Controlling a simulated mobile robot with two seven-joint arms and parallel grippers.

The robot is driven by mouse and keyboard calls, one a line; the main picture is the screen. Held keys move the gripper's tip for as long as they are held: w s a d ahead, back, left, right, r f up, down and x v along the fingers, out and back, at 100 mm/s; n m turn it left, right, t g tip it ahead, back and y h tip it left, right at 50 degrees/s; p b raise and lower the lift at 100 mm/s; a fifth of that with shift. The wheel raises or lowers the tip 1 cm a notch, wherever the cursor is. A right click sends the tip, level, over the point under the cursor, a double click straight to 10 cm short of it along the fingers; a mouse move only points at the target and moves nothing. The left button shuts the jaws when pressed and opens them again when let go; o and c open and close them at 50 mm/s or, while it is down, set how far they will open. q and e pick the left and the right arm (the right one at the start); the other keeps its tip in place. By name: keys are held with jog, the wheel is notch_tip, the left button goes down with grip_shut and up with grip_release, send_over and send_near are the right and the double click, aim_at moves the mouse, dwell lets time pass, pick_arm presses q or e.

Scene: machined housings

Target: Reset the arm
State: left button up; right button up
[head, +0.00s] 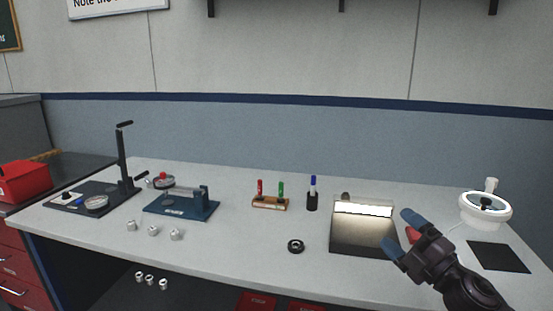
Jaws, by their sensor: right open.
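My right gripper (402,238) comes in from the lower right of the head view. Its blue-tipped fingers are spread apart and nothing shows between them. It is in front of the right edge of a lit inspection panel (345,240) on the table. A red object (412,235) shows partly behind the fingers; what it is I cannot tell. My left gripper is not in view.
The white table (250,245) holds a dark press stand (122,160), a blue fixture (180,207), several small metal housings (153,231), a black ring (296,246), a marker rack (270,203), a pen cup (312,200), a magnifier lamp (486,210) and a black mat (498,257).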

jog(key=s+d+f+m+h, duration=0.1)
jog(key=s+f+m+h, duration=0.25)
jog(key=f+m, duration=0.25)
jog(key=s+d+f+m+h, duration=0.2)
jog(key=s+f+m+h, duration=0.15)
jog(key=f+m, duration=0.2)
jog(key=s+f+m+g+h+p, duration=0.1)
jog(key=s+f+m, duration=0.4)
jog(key=s+f, duration=0.5)
jog(key=s+a+f+m+g+h+p, duration=0.1)
jog(key=s+f+m+g+h, duration=0.2)
jog(key=s+f, duration=0.6)
jog(key=s+m+g, duration=0.2)
jog(key=s+g, duration=0.1)
jog(key=s, duration=0.3)
jog(key=shift+s+a+f, duration=0.15)
jog(key=shift+s+f, duration=0.15)
jog(key=shift+f, duration=0.1)
